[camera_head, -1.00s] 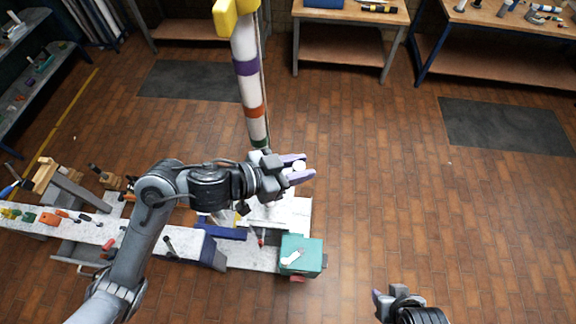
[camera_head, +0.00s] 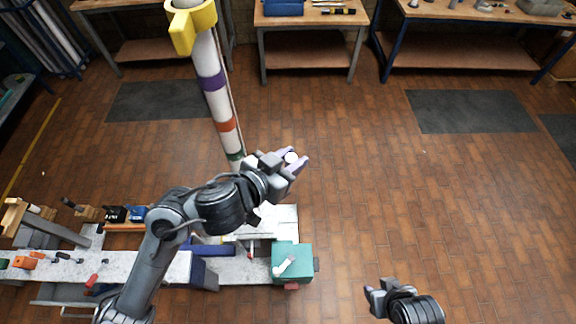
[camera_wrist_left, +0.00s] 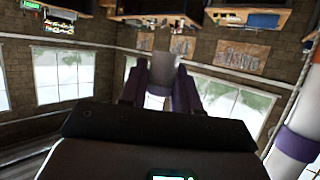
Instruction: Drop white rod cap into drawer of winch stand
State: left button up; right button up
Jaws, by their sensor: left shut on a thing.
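My left gripper (camera_head: 300,161) is shut on the white rod cap (camera_head: 291,158), which shows as a small round white piece between its purple fingers. In the left wrist view a pale piece (camera_wrist_left: 162,70) sits between the two fingers. The gripper is in the air beyond the low bench, near the striped mast. A teal box (camera_head: 291,258) with a white lever-like piece on top stands at the bench's right end.
The white mast (camera_head: 215,95) with coloured bands and a yellow top rises just left of my left gripper. The low bench (camera_head: 240,270) carries tools along the lower left. Workbenches (camera_head: 310,40) line the back. The brick floor at the right is clear.

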aim_at(294, 155)
pick_arm(q)
jog(key=shift+w+d+r+n+t+y, duration=0.15)
jog(key=shift+r+n+t+y, duration=0.25)
jog(key=shift+r+n+y, duration=0.2)
jog(key=shift+w+d+r+n+t+y, duration=0.1)
jog(key=shift+r+n+t+y, duration=0.3)
jog(key=shift+r+n+y, duration=0.15)
jog(key=shift+d+r+n+y, duration=0.2)
jog(key=shift+r+n+y, duration=0.15)
jog(key=shift+r+y, duration=0.15)
jog(key=shift+w+a+y, duration=0.1)
jog(key=shift+y, duration=0.15)
jog(key=shift+r+n+t+y, duration=0.3)
jog(key=shift+r+n, duration=0.1)
jog(key=shift+n, duration=0.2)
jog(key=shift+w+r+n+y, duration=0.15)
jog(key=shift+r+n+y, duration=0.1)
jog(key=shift+n+y, duration=0.2)
jog(key=shift+w+d+r+n+t+y, duration=0.15)
jog(key=shift+r+n+y, duration=0.3)
jog(key=shift+n+y, duration=0.25)
jog(key=shift+d+r+n+t+y, duration=0.15)
jog(key=shift+r+n+y, duration=0.3)
jog(key=shift+y, duration=0.3)
